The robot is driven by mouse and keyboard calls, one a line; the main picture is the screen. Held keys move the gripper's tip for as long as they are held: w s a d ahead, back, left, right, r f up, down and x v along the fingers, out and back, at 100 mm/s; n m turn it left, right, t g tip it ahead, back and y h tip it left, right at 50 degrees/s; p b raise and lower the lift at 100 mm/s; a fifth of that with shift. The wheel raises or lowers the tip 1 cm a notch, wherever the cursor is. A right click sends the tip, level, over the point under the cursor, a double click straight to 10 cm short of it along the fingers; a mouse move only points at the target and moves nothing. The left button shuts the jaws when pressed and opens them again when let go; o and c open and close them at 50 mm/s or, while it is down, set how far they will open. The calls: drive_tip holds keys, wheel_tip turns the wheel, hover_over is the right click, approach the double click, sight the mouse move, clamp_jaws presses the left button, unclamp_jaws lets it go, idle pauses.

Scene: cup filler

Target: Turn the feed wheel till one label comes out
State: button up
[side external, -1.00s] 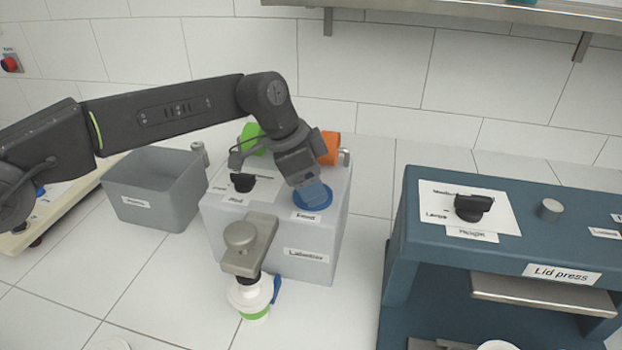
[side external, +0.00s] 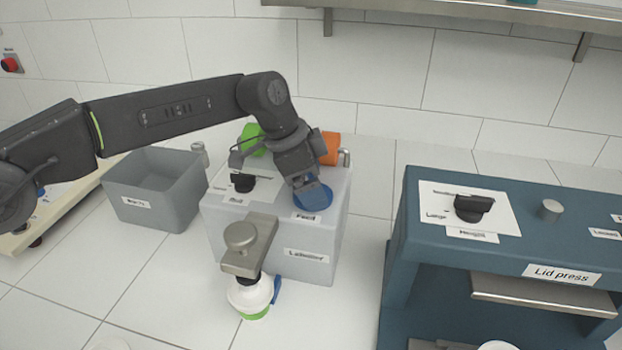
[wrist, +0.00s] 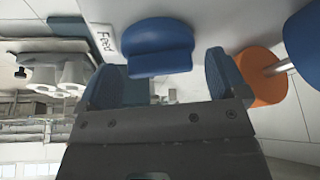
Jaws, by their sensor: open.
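The labeller (side external: 315,235) is a light grey box with a blue feed wheel (side external: 316,198) on its top, behind the "Feed" label (side external: 306,216). My gripper (side external: 306,184) points down over the wheel. In the wrist view the wheel (wrist: 158,48) has a raised grip and lies just beyond the gap between my two blue fingers (wrist: 165,78). The fingers are apart, one on each side, with nothing held. Contact with the wheel cannot be made out. A white cup (side external: 252,295) with a green band stands under the labeller's front arm (side external: 247,250). A blue piece (side external: 277,289) shows at its right side.
A black knob (side external: 243,182) sits left of the wheel. Green (side external: 251,138) and orange (side external: 330,148) rolls stand behind. A grey bin (side external: 155,190) is at the left and the blue lid press (side external: 400,230) at the right. A shelf (side external: 450,12) hangs above.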

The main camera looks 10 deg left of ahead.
drive_tip(key=shift+r, duration=0.1)
drive_tip(key=v, duration=1.3)
drive_tip(key=shift+a+r, duration=0.2)
drive_tip(key=shift+r, duration=0.1)
